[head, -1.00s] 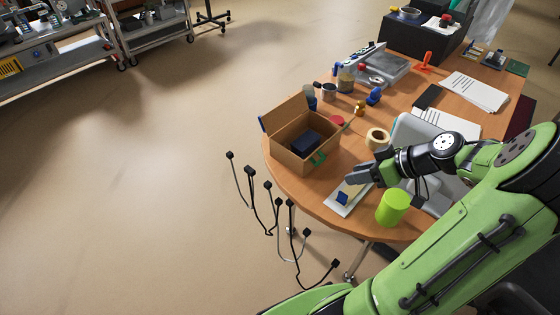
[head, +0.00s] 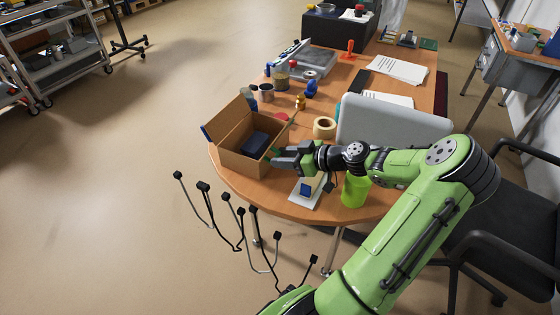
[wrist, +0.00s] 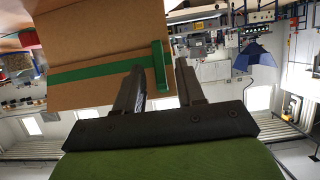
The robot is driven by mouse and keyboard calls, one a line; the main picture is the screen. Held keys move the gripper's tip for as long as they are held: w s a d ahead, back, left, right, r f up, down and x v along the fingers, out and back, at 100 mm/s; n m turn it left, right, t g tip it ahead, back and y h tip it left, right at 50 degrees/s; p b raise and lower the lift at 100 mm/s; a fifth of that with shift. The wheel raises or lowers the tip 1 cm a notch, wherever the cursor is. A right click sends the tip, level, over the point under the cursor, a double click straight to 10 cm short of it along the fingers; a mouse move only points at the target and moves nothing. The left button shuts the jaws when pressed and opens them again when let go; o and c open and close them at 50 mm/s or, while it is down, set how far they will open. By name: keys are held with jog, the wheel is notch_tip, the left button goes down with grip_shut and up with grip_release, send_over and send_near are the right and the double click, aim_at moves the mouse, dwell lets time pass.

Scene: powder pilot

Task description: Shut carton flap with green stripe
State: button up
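The brown carton (head: 238,166) stands open at the table's near left edge, with a dark blue block (head: 256,144) inside. Its back-left flap (head: 228,121), with a blue edge, stands up. The green stripe (head: 271,154) shows at the carton's right side, partly hidden by my gripper (head: 277,158). In the wrist view the green stripe (wrist: 95,72) crosses the cardboard and meets a green upright piece (wrist: 159,66). My gripper (wrist: 158,72) is open, its two fingers apart. The green piece appears in line with the gap; I cannot tell whether they touch.
A tape roll (head: 324,126) stands behind my gripper. A white pad (head: 310,195) with a blue item and a lime green cylinder (head: 355,190) are in front of my arm. A grey panel (head: 390,122) rises behind the arm. Jars (head: 281,81) stand beyond the carton.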

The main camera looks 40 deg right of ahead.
jog(key=shift+w+a+f, duration=0.2)
jog(key=shift+w+f, duration=0.05)
jog(key=shift+w, duration=0.35)
grip_shut()
jog(key=shift+r, duration=0.1)
